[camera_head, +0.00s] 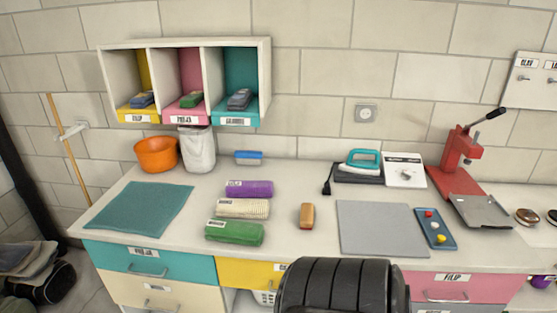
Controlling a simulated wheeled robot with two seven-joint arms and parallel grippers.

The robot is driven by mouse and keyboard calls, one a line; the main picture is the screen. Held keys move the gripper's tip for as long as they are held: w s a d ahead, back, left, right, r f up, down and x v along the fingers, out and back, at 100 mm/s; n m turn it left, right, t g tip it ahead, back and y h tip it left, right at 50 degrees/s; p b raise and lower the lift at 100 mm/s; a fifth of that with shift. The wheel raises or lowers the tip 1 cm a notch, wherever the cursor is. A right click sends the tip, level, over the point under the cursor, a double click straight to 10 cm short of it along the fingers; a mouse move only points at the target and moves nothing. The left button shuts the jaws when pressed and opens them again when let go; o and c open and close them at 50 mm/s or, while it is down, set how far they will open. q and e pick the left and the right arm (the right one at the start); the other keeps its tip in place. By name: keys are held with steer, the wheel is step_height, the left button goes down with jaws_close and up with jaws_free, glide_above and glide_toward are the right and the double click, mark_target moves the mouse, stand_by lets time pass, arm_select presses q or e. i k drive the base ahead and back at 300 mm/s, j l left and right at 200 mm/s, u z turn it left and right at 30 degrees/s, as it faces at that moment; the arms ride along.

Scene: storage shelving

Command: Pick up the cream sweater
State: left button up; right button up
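A cream, ribbed roll (243,208) with a small label lies on the white countertop, left of the middle in the head view. It looks like the cream sweater, rolled up. It lies between a purple roll (249,189) behind it and a green roll (234,233) in front of it, with narrow gaps. Its whole top side shows. Neither of my grippers is in view.
A teal mat (138,209) lies to the left, and a brown block (307,216) and grey mat (380,229) to the right. An orange bucket (156,154), white bin (197,150) and iron (361,162) stand behind. Cubbies (265,85) hang above.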

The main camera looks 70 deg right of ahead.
mark_target(241, 208)
steer(key=z, duration=2)
